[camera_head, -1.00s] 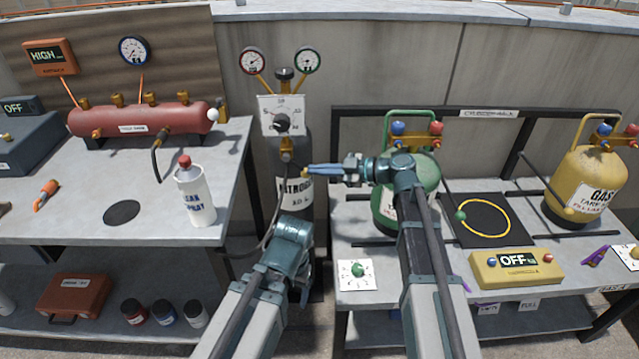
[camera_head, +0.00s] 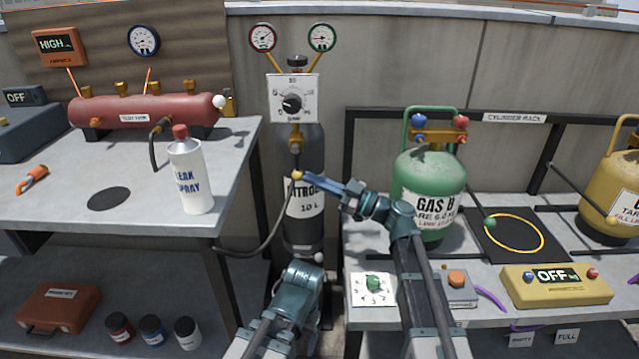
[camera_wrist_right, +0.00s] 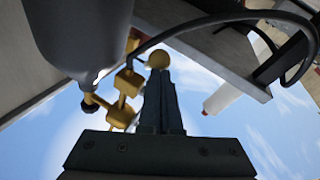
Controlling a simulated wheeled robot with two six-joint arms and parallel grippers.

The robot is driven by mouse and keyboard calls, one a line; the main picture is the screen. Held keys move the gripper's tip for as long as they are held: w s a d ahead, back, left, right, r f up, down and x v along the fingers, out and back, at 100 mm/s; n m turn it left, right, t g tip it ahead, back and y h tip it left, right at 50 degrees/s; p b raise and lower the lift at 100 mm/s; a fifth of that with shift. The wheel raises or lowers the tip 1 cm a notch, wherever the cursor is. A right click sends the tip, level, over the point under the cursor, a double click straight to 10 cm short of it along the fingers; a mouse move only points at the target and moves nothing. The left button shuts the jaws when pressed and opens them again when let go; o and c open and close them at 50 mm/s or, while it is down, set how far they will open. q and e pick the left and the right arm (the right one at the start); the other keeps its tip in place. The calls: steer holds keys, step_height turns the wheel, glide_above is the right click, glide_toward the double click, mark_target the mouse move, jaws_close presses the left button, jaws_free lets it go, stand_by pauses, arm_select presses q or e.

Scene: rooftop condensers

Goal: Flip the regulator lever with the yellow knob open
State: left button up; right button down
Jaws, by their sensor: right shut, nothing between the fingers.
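The yellow knob (camera_head: 297,175) is a small ball below the regulator's brass body (camera_head: 295,140), in front of the dark nitrogen cylinder (camera_head: 303,235). My right gripper (camera_head: 305,177) reaches in from the right, its blue fingers shut and empty, with the tips at the knob. In the right wrist view the knob (camera_wrist_right: 159,60) shows just beyond the tips of the closed fingers (camera_wrist_right: 160,78); I cannot tell whether they touch. Brass fittings (camera_wrist_right: 125,88) stand to its left. The lever's arm is hard to make out. My left arm is at the lower middle; its gripper is not visible.
A white dial plate (camera_head: 292,98) and two gauges sit above the regulator. A leak spray bottle (camera_head: 188,178) stands on the left bench. A green gas cylinder (camera_head: 428,185) stands close to my right arm. A dark hose (camera_head: 262,245) runs beside the nitrogen cylinder.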

arm_select(q)
steer(key=shift+f, duration=0.15)
arm_select(e)
steer(key=shift+a+f, duration=0.15)
steer(key=shift+a, duration=0.1)
stand_by(0.3)
